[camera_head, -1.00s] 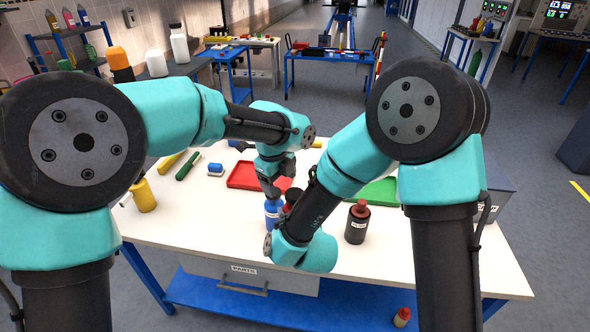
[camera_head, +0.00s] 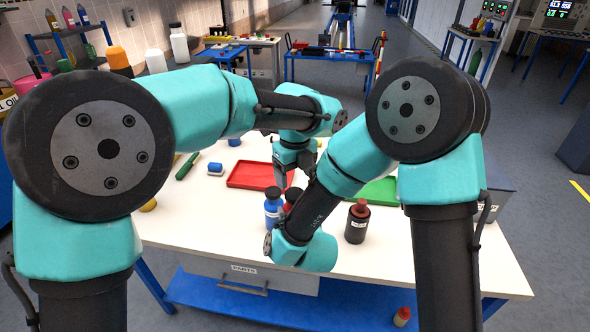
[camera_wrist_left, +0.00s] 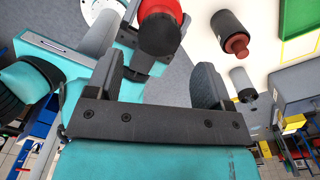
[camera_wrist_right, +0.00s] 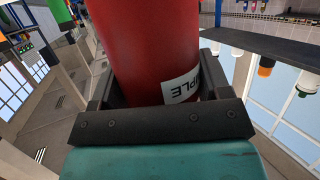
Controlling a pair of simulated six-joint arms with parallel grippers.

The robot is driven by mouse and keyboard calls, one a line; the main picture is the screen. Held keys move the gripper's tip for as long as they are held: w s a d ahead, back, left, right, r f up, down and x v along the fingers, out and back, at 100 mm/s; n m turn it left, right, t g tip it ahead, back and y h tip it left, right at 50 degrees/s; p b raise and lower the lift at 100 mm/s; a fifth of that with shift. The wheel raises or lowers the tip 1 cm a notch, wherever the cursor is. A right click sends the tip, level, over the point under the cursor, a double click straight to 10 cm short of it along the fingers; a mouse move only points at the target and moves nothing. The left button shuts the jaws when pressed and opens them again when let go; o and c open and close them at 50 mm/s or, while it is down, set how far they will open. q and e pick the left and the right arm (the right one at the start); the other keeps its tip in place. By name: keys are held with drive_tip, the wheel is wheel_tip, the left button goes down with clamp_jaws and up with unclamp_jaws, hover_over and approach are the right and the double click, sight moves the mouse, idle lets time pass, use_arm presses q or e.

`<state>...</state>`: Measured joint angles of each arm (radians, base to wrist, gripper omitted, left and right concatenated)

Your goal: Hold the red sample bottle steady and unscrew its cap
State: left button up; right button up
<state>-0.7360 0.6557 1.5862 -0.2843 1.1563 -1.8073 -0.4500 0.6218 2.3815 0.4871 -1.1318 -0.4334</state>
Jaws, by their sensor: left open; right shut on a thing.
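The red sample bottle (camera_wrist_right: 150,45) with its white label fills the right wrist view between the jaws of my right gripper (camera_wrist_right: 155,90), which is shut on its body. In the left wrist view the bottle (camera_wrist_left: 160,8) shows with its black cap (camera_wrist_left: 158,36) on. My left gripper (camera_wrist_left: 155,72) is open and empty; the cap is beyond its fingertips, roughly between them in that view. In the head view the left gripper (camera_head: 287,181) is just above the cap (camera_head: 293,194). My right forearm hides most of the bottle there, so I cannot tell whether it touches the table.
A blue bottle (camera_head: 272,211) stands close beside the red one. A black bottle with a red cap (camera_head: 357,224) stands to the right. A red tray (camera_head: 250,176) and a green tray (camera_head: 378,191) lie behind. The table's front right (camera_head: 420,265) is clear.

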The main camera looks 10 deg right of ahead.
sight(295, 193)
use_arm(q)
wheel_tip(295, 193, down, 7)
drive_tip(key=shift+r, duration=0.2)
idle(0.3)
drive_tip(key=c, duration=0.9)
drive_tip(key=o, duration=1)
drive_tip(key=shift+r, duration=0.1)
drive_tip(key=shift+r, duration=2.2)
drive_tip(key=shift+c, duration=0.5)
